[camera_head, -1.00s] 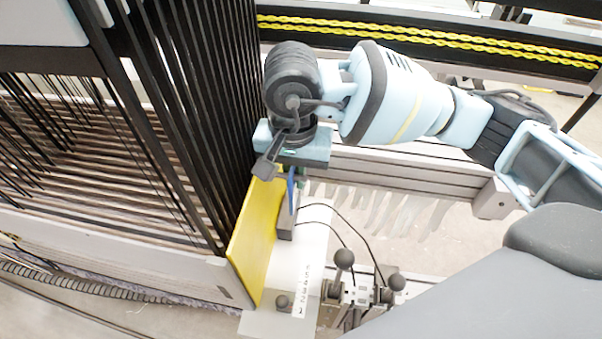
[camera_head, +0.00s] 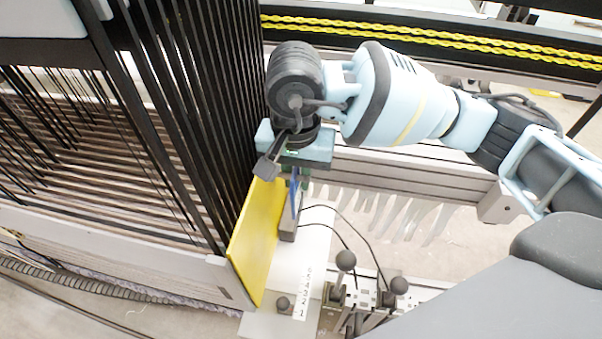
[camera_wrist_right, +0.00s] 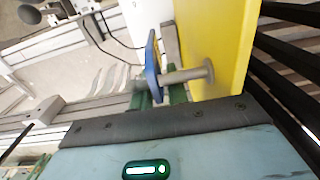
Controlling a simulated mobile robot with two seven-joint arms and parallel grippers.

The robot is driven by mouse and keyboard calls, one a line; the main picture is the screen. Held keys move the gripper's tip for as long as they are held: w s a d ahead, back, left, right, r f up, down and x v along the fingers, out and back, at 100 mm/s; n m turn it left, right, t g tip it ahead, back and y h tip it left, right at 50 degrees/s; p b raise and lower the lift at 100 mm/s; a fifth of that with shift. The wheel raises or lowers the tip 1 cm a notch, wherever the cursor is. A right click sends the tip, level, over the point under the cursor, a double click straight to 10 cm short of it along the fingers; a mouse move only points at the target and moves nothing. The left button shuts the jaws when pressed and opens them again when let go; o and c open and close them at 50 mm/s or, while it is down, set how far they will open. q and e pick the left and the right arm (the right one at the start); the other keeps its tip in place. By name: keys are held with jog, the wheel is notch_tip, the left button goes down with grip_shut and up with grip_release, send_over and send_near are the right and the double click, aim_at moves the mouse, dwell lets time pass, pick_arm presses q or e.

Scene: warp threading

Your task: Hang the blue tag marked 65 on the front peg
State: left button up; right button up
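The blue tag (camera_head: 296,195) is seen nearly edge-on beside the yellow panel (camera_head: 262,235); its number does not show. In the right wrist view, the tag (camera_wrist_right: 152,68) is at the outer end of a grey peg (camera_wrist_right: 185,75) that sticks out from the yellow panel (camera_wrist_right: 222,45). It appears to be on the peg, but the hole is hidden. My right gripper (camera_head: 297,178) points down over the tag. Its green fingers (camera_wrist_right: 161,95) stand on either side of the tag, with a visible gap on the panel side. My left gripper is out of view.
A grey block (camera_head: 288,225) stands below the tag, next to the panel. Black loom bars (camera_head: 205,110) rise close on the left. Levers with round knobs (camera_head: 346,262) stand at the front, with thin black cables (camera_head: 345,235) behind. A grey beam (camera_head: 420,175) runs behind my right gripper.

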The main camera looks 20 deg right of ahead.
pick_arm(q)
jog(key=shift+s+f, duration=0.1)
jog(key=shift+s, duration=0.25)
pick_arm(e)
jog(key=shift+o, duration=1.3)
jog(key=shift+s+a+f, duration=0.1)
jog(key=shift+a+f, duration=0.2)
jog(key=shift+f, duration=0.2)
jog(key=shift+r, duration=0.1)
notch_tip(320, 180, up, 9)
jog(key=shift+d+p, duration=0.15)
jog(key=shift+p, duration=0.35)
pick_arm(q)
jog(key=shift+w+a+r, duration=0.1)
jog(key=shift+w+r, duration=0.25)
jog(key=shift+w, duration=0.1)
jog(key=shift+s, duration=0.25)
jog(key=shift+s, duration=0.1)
